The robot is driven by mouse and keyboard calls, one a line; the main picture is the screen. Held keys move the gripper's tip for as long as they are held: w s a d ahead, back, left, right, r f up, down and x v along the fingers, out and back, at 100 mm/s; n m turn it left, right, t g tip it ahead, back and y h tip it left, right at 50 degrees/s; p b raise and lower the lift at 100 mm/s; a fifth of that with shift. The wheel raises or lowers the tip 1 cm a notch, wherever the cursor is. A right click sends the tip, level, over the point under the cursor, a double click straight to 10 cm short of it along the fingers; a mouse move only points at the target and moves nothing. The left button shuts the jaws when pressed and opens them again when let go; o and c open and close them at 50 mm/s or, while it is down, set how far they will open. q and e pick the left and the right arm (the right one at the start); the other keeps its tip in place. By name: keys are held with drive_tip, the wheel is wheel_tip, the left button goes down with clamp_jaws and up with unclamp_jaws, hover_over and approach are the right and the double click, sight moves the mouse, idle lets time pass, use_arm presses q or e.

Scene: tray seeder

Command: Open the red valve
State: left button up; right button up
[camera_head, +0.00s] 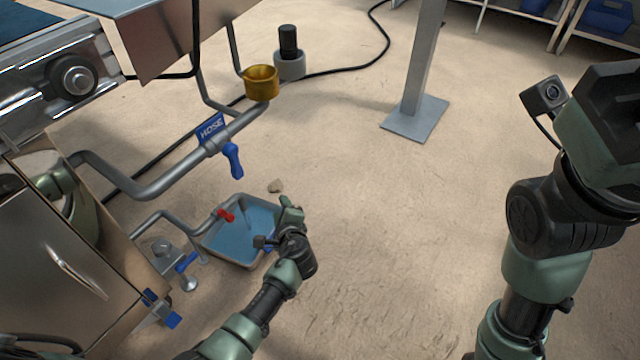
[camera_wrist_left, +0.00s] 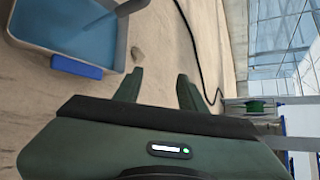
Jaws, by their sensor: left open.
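The red valve (camera_head: 226,215) is a small red handle on the thin grey pipe (camera_head: 180,216) at the lower left, above the near part of a water basin (camera_head: 211,246). My left gripper (camera_head: 290,207) is open and empty just right of the basin, apart from the red valve. In the left wrist view its two fingers (camera_wrist_left: 160,82) stand spread with only floor between them. The basin's rim (camera_wrist_left: 60,52) shows there at the upper left, and the red valve does not show. My right arm is at the right edge; its gripper body (camera_head: 608,100) shows partly and its fingers cannot be made out.
A thicker pipe (camera_head: 155,185) with a HOSE sign (camera_head: 211,127) and blue handle (camera_head: 233,160) runs above the basin. A smaller blue handle (camera_head: 187,262) sits left of it. A steel cabinet (camera_head: 50,270) stands left. A grey post (camera_head: 420,75) stands behind; the middle floor is clear.

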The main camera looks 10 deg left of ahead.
use_arm(q)
drive_tip(key=d+r+n+t+h+p, duration=0.1)
drive_tip(key=d+r+n+t+h, duration=0.1)
drive_tip(key=d+r+t+h, duration=0.2)
drive_tip(key=d+r+h, duration=0.3)
drive_tip(key=d+r, duration=0.3)
drive_tip(key=r, duration=0.2)
drive_tip(key=shift+s+d+h+p, duration=0.2)
drive_tip(key=shift+d+h+p, duration=0.1)
drive_tip(key=shift+d+p, duration=0.1)
